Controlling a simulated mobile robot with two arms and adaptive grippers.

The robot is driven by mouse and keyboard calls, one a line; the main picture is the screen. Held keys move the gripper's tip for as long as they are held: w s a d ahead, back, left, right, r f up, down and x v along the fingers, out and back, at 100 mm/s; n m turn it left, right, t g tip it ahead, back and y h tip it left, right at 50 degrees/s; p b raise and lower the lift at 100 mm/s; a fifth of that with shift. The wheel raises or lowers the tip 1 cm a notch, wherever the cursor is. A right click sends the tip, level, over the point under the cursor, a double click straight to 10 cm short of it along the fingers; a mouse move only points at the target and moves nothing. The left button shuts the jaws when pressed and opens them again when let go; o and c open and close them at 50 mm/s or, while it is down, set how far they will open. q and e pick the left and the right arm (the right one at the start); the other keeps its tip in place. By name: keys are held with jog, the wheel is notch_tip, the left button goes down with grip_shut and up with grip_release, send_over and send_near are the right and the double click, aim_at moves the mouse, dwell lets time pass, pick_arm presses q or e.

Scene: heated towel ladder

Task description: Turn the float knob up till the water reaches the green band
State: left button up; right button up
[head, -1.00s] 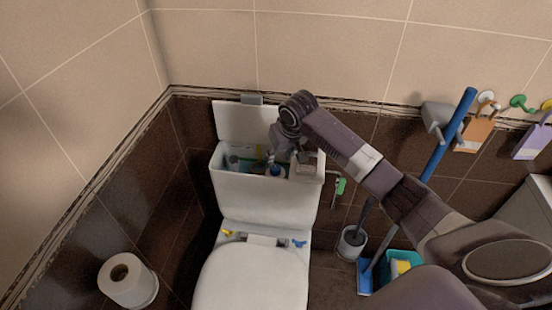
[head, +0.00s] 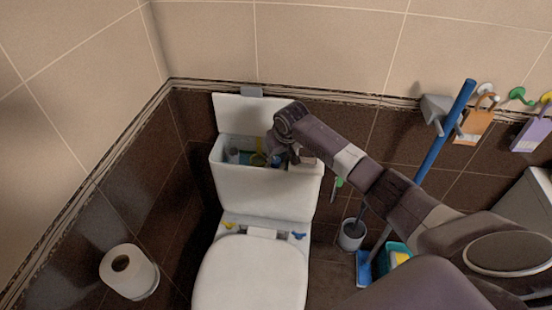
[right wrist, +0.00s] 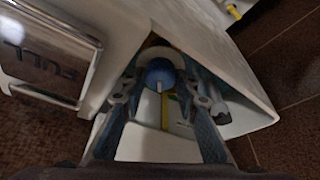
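The open cistern (head: 262,190) holds several small parts, hard to make out in the head view. My right gripper (head: 274,158) reaches down into its right half. In the right wrist view a round blue knob (right wrist: 159,72) with a pale pointer lies between the fingertips of the right gripper (right wrist: 160,77). A finger is on each side of the knob; whether they touch it I cannot tell. A yellow strip with a little green (right wrist: 167,110) shows behind, between the fingers. The water level cannot be made out. My left gripper is not in view.
The cistern lid (head: 243,114) leans against the wall behind. A chrome flush plate marked FULL (right wrist: 45,55) is close beside the gripper.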

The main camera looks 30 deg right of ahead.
jog(key=c, duration=0.5)
jog(key=m+p, duration=0.1)
jog(key=p, duration=0.1)
jog(key=m+p, duration=0.1)
jog(key=p, duration=0.1)
jog(key=shift+a+r+h, duration=0.15)
jog(key=shift+r+h, duration=0.15)
jog(key=shift+h, duration=0.1)
jog(key=shift+c, duration=0.2)
jog(key=shift+m+p, duration=0.35)
jog(key=shift+m, duration=0.25)
jog(key=shift+f+m+g+h, duration=0.3)
jog(key=shift+m, duration=0.2)
jog(key=o, duration=0.8)
jog(key=shift+o, duration=0.2)
